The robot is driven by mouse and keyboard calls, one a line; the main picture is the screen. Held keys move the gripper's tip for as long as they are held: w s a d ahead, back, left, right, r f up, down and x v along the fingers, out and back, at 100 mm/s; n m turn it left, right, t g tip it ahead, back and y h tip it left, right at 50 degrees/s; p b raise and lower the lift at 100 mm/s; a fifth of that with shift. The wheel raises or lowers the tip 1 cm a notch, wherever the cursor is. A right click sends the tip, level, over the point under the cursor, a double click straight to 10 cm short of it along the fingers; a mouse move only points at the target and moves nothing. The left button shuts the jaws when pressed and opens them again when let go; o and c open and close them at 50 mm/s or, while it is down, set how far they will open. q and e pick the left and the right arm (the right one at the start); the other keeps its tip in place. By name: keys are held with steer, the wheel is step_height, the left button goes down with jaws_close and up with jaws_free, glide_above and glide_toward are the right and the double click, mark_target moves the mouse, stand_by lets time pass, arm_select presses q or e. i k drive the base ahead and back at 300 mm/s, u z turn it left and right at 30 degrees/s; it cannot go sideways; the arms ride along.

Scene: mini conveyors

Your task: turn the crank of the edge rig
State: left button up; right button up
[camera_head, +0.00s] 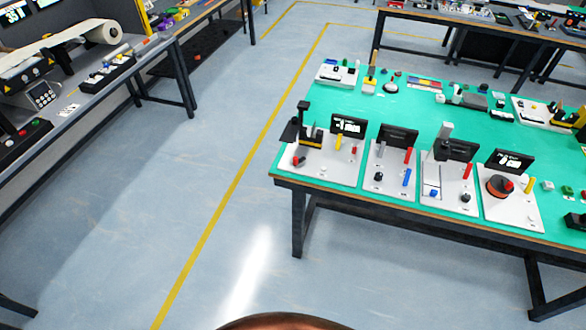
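Several small rigs on white base plates stand in a row along the front edge of a green-topped table (420,118). The leftmost rig (335,168) has a dark upright post, a screen and yellow and red parts. Beside it is a rig (388,181) with a dark screen and red and blue upright handles. The third rig (448,189) has a tall grey post and a red handle. The rightmost rig (512,208) has a round dark and red disc and a lit screen. I cannot tell which is the edge rig, nor make out a crank. Neither gripper is in view.
More small devices stand at the table's back, including a white-based one (338,73) and a yellow and black one (565,118). A workbench (90,85) with machines stands at the left. Another table (480,22) is behind. The blue-grey floor (190,210) between is clear.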

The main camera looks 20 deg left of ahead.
mark_target(295, 161)
steer(key=z, duration=1.2)
steer(key=i, duration=1)
steer(key=u, duration=1.35)
